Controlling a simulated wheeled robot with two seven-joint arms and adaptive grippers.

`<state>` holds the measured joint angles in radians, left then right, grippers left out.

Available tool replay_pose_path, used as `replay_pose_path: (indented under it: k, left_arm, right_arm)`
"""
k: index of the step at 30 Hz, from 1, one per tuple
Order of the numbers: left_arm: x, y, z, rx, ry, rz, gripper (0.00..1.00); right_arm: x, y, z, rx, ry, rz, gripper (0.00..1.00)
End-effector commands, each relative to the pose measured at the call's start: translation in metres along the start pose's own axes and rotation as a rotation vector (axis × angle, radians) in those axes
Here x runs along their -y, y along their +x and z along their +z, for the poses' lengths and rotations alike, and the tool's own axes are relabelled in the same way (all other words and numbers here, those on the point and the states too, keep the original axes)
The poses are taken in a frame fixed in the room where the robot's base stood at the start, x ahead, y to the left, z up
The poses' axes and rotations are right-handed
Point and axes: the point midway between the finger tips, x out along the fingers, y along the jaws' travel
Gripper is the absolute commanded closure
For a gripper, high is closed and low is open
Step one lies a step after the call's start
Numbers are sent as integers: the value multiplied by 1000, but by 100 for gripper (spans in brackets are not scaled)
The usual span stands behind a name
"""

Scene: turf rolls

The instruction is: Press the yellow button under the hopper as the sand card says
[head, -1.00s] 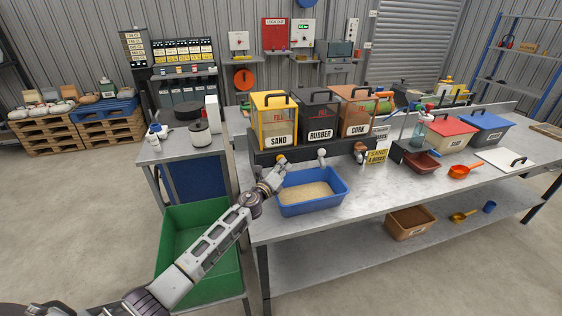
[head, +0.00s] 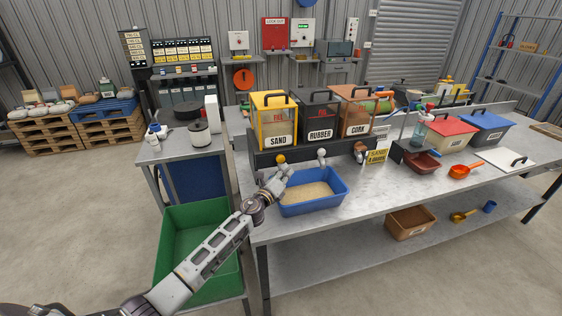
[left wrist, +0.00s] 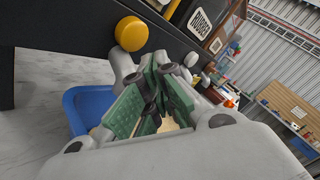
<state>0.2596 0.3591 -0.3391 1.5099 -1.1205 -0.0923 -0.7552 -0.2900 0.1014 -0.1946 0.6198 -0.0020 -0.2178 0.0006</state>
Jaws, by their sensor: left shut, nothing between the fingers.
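The yellow button (head: 281,159) sits on the dark front rail below the yellow-framed SAND hopper (head: 275,118). It also shows large in the left wrist view (left wrist: 131,33). My left gripper (head: 286,170) is shut and empty just below and in front of the button, apart from it. Its green-padded fingers (left wrist: 152,103) point over the blue tray (head: 337,190), which holds pale sand. The yellow sand card (head: 376,156) stands on the bench to the right; its top line reads SAND, and its lower line is too small to read surely. My right gripper is not in view.
The RUBBER hopper (head: 320,116) and CORK hopper (head: 357,111) stand beside the SAND hopper, with a white knob (head: 322,153) below RUBBER. A green bin (head: 190,222) stands left of the bench. Bare bench lies right of the tray.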

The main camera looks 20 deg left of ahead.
Motion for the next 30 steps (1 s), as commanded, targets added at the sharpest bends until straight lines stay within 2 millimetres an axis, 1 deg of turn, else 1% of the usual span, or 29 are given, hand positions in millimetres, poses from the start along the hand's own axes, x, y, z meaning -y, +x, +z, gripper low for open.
replay_pose_path:
  k: [19, 30]
  left_arm:
    - [21, -28, -20, -2, -1, -1, 100]
    - [23, -31, -23, -1, -1, -1, 100]
  right_arm:
    - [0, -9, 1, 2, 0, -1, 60]
    - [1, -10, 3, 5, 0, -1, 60]
